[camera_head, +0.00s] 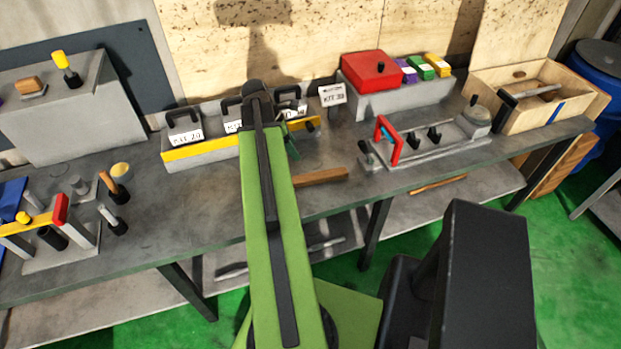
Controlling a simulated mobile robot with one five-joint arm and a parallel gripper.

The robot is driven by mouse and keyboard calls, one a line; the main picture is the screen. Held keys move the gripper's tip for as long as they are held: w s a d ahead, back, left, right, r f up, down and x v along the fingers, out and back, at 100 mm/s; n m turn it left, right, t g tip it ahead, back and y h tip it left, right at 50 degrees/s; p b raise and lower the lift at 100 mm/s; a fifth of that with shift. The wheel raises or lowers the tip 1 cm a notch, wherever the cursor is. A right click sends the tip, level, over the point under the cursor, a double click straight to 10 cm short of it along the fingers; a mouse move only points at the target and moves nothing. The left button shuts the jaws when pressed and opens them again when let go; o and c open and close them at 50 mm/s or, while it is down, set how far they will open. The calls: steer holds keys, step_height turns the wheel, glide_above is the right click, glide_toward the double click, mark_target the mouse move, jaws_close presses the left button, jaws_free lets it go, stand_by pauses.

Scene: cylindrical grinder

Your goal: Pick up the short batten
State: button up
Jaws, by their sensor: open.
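A short brown wooden batten (322,176) lies flat near the front edge of the grey workbench (215,200), just right of my green arm. Its left end is close to the arm's edge, and the arm may cover part of it. My arm reaches out over the bench. My gripper (291,148) is mostly hidden behind the arm; only a small dark green part shows on its right side, above and left of the batten in the picture. The jaws are open, with nothing seen in them. I cannot tell the gripper's height above the bench.
Behind the batten stand a grey bin with labelled, black-handled items (195,148) and a red box (374,75). A fixture with a red frame (389,142) is to the right, a wooden crate (540,115) farther right. Another wooden strip (438,184) lies on the lower shelf.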

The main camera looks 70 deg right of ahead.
steer(key=b, duration=1.2)
glide_above(311, 177)
steer(key=w, duration=0.2)
steer(key=f, duration=0.7)
steer(key=a+f, duration=0.1)
steer(key=f, duration=0.3)
steer(key=shift+s+f, duration=0.15)
steer(key=shift+f, duration=0.1)
steer(key=shift+s+d+f, duration=0.1)
steer(key=shift+d+f, duration=0.05)
steer(key=b+x, duration=0.4)
steer(key=x, duration=0.1)
steer(key=shift+w+a+f+b, duration=0.15)
steer(key=shift+w+a+b, duration=0.1)
steer(key=shift+a+b, duration=0.1)
steer(key=shift+s+d, duration=0.1)
jaws_close()
